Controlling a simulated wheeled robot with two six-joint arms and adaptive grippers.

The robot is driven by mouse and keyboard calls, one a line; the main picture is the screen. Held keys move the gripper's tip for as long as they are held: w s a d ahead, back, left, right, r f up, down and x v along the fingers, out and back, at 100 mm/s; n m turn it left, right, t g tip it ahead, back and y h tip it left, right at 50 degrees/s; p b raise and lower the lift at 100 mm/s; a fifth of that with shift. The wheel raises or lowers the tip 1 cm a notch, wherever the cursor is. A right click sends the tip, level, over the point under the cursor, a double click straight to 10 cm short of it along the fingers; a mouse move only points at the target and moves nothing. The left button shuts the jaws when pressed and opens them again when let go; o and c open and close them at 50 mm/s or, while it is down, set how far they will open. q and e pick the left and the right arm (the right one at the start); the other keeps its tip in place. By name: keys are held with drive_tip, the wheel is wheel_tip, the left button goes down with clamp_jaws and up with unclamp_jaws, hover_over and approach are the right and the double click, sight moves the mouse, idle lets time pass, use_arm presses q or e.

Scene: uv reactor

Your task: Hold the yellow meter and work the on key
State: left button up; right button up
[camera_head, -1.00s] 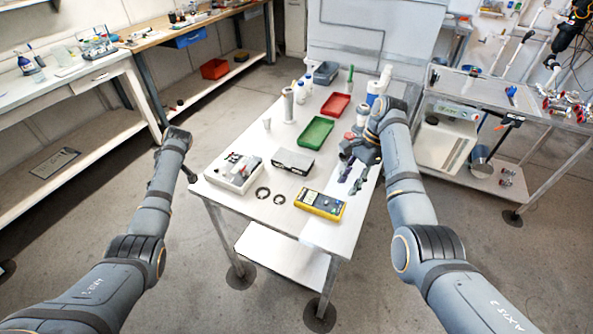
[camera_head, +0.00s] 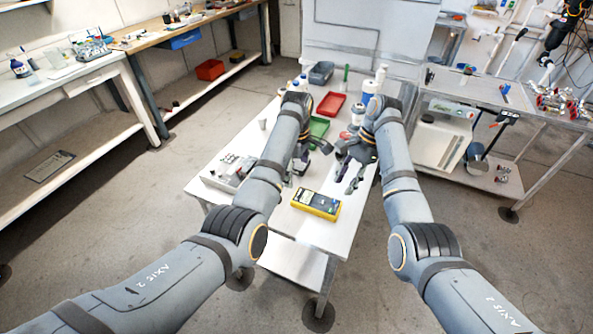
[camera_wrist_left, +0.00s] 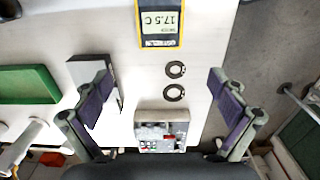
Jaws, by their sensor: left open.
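The yellow meter (camera_head: 316,203) lies flat near the front edge of the white table. The left wrist view shows part of the meter (camera_wrist_left: 160,22) at the top edge, its display reading 17.5 C upside down; its keys are out of that view. My left gripper (camera_head: 310,160) is open above the table, behind the meter in the head view. In the wrist view its fingers (camera_wrist_left: 163,95) are wide apart with nothing held. My right gripper (camera_head: 350,173) is over the table's right side, fingers apart and empty, to the right of and behind the meter.
A green tray (camera_head: 318,127), a red tray (camera_head: 331,104) and bottles stand farther back.

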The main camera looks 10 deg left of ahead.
sight(297, 193)
use_arm(q)
wheel_tip(297, 193, down, 10)
drive_tip(key=shift+f, duration=0.25)
drive_tip(key=shift+c, duration=0.2)
drive_tip(key=c, duration=1.4)
use_arm(e)
drive_tip(key=shift+c, duration=0.2)
clamp_jaws()
